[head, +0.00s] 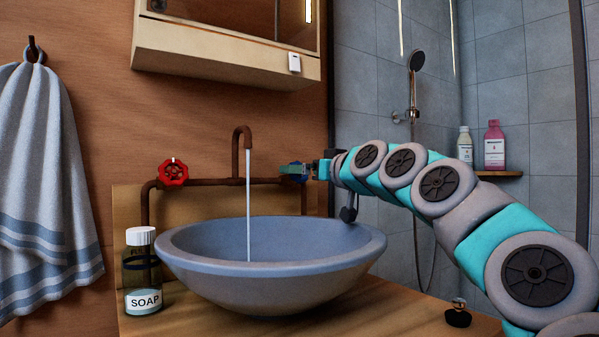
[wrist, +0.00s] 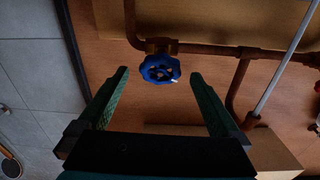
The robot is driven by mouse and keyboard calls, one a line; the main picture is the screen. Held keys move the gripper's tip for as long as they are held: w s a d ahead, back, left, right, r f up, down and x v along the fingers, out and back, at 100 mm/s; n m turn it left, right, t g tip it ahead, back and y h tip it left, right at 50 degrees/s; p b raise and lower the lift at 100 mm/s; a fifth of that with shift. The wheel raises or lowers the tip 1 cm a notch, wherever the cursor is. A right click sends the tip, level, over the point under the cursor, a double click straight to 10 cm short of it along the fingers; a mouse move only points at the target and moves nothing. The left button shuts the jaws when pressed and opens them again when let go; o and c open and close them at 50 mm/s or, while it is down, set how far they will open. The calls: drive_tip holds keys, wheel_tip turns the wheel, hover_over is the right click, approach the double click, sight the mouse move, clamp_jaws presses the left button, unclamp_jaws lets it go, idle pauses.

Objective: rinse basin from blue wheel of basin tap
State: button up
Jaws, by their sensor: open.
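The blue wheel (wrist: 160,69) sits on the right end of the copper pipe. In the wrist view it lies between the fingertips of my gripper (wrist: 160,73), with a gap on each side; I cannot tell the depth exactly. My gripper is open and empty. In the head view my gripper (head: 308,169) is at the blue wheel and hides most of it. A thin stream of water (head: 248,205) runs from the copper spout (head: 238,150) into the grey-blue basin (head: 190,258). The stream also shows in the wrist view (wrist: 287,55).
A red wheel (head: 173,172) is on the pipe's left side. A soap bottle (head: 142,272) stands left of the basin on the wooden counter (head: 400,300). A small dark object (head: 458,317) is at the counter's right. A towel (head: 42,190) hangs at left; a cabinet (head: 220,55) is above.

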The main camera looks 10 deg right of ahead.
drive_tip(key=shift+x, duration=1.5)
drive_tip(key=c, duration=1.4)
drive_tip(key=shift+o, duration=0.2)
